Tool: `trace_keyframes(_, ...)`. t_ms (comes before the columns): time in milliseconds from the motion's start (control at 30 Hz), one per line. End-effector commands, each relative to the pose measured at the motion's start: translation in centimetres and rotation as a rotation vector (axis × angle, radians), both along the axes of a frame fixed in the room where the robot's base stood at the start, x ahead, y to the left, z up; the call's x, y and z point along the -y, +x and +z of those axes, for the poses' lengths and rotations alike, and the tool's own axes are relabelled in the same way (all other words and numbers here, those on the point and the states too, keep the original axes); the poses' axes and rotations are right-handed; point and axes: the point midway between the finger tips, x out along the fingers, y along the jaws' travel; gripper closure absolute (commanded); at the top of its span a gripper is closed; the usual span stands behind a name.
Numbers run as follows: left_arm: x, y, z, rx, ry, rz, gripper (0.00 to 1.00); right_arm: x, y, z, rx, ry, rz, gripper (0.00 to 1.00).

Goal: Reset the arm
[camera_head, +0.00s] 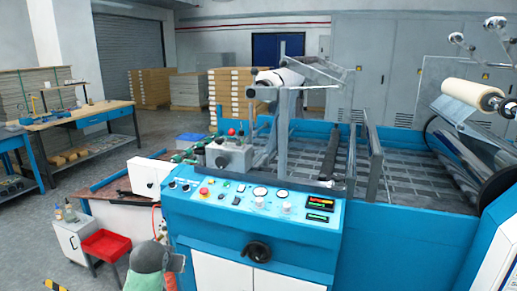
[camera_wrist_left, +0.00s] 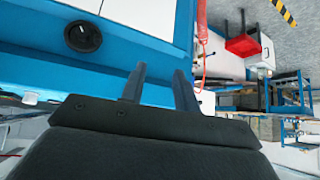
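My left gripper (camera_wrist_left: 160,72) shows in the left wrist view, its two dark fingers apart with nothing between them. Beyond the fingertips are the blue front of the laminating machine and a black handwheel (camera_wrist_left: 82,37). The gripper itself cannot be made out for certain in the head view. My right gripper is in neither view. In the head view the blue laminating machine (camera_head: 390,243) fills the middle and right, with its control panel (camera_head: 255,199) facing me. A pale roll (camera_head: 473,94) sits at its upper right, and another roll (camera_head: 280,78) is on its upper frame.
A red tray (camera_head: 105,245) stands beside a small white cabinet (camera_head: 70,240) at lower left. The black handwheel (camera_head: 257,251) sticks out of the machine's front. A wooden workbench (camera_head: 80,117) and stacked pallets (camera_head: 150,87) stand farther back. Grey floor is clear at the left.

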Motion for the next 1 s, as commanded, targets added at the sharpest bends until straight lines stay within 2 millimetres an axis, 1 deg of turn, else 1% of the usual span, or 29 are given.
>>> trace_keyframes(33, 0.8, -1.9, -1.2, -0.014, 0.009, -0.007, 0.69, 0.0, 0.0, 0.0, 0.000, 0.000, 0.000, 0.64)
trace_keyframes(367, 5.2, -12.8, -8.0, -0.113, 0.024, -0.064, 0.69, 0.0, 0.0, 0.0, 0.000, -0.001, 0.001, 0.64)
trace_keyframes(400, 5.7, -14.2, -8.9, -0.131, 0.021, -0.074, 0.69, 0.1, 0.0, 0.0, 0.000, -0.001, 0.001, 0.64)
trace_keyframes(567, 7.6, -19.6, -12.5, -0.210, 0.005, -0.105, 0.69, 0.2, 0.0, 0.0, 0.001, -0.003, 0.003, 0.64)
trace_keyframes(600, 8.0, -21.0, -13.5, -0.233, 0.000, -0.111, 0.69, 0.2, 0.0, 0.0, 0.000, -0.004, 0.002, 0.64)
trace_keyframes(667, 8.5, -23.1, -15.0, -0.271, -0.006, -0.119, 0.69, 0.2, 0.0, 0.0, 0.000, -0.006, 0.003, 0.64)
trace_keyframes(700, 8.9, -24.5, -16.2, -0.298, -0.010, -0.124, 0.69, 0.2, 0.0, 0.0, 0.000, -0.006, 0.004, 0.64)
trace_keyframes(767, 9.3, -26.7, -17.8, -0.340, -0.015, -0.131, 0.69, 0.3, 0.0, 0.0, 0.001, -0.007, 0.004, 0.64)
trace_keyframes(800, 9.6, -28.2, -18.9, -0.367, -0.019, -0.133, 0.69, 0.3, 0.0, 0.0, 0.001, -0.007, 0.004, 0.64)
trace_keyframes(867, 9.9, -30.4, -20.3, -0.409, -0.025, -0.136, 0.69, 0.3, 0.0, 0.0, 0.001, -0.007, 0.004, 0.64)
trace_keyframes(900, 10.0, -31.9, -21.2, -0.435, -0.028, -0.137, 0.69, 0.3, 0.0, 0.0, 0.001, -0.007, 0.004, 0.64)
trace_keyframes(1000, 10.0, -35.3, -23.1, -0.496, -0.034, -0.136, 0.69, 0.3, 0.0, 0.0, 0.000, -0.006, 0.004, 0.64)
